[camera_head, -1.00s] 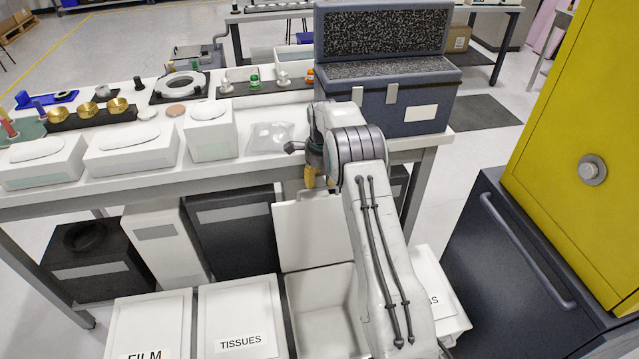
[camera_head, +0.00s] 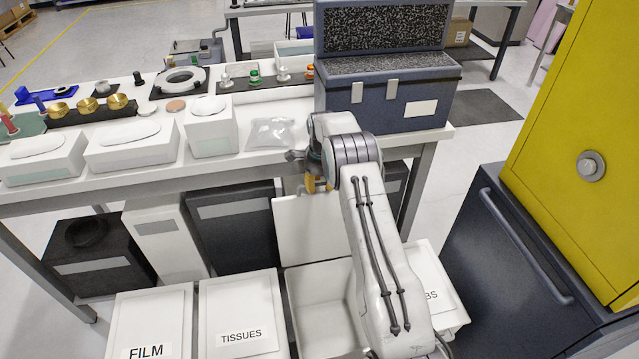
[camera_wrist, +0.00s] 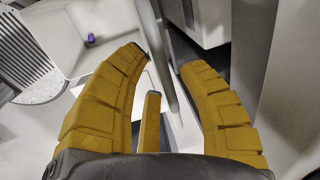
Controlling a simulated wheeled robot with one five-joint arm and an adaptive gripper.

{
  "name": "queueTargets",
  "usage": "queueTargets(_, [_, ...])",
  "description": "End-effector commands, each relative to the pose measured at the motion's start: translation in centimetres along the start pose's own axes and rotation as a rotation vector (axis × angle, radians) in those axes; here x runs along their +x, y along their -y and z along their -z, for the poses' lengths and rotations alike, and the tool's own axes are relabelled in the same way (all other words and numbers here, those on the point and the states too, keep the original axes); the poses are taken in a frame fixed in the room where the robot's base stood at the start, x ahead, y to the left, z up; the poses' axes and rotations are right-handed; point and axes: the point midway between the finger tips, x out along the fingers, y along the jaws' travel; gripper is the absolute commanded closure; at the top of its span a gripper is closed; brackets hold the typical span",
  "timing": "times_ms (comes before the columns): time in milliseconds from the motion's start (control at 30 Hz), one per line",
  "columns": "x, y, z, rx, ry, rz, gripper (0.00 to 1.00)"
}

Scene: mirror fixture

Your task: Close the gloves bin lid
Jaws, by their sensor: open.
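An open white bin (camera_head: 322,305) stands between the bin marked TISSUES (camera_head: 238,315) and a white bin whose label ends in "BS" (camera_head: 428,280). Its own label does not show. Its white lid (camera_head: 303,232) is raised, standing up at the back of the bin. My gripper (camera_head: 318,184) is at the lid's top edge, partly hidden by my arm. In the wrist view my gripper (camera_wrist: 166,62) has its yellow fingers spread apart. A thin pale edge runs between the fingertips; I cannot tell whether they touch it.
A white workbench (camera_head: 265,165) with boxes and a dark foam-lined case (camera_head: 390,100) stands just behind the lid. Dark bins (camera_head: 235,232) sit under it. A bin marked FILM (camera_head: 150,310) is at left. A dark cabinet (camera_head: 520,270) and yellow cabinet (camera_head: 570,110) stand right.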

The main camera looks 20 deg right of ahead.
Motion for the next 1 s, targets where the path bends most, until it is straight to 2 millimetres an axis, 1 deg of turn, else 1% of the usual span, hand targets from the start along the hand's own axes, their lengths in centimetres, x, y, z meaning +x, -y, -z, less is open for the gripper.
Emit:
queueTargets(33, [-0.02,0.00,0.00,0.000,0.000,0.000,0.69])
queueTargets(300, [-0.03,0.00,0.00,0.000,0.000,0.000,0.93])
queueTargets(400, [-0.03,-0.01,0.00,0.000,0.000,0.000,1.00])
queueTargets(1000, [0.48,-0.36,0.03,0.001,0.000,0.000,1.00])
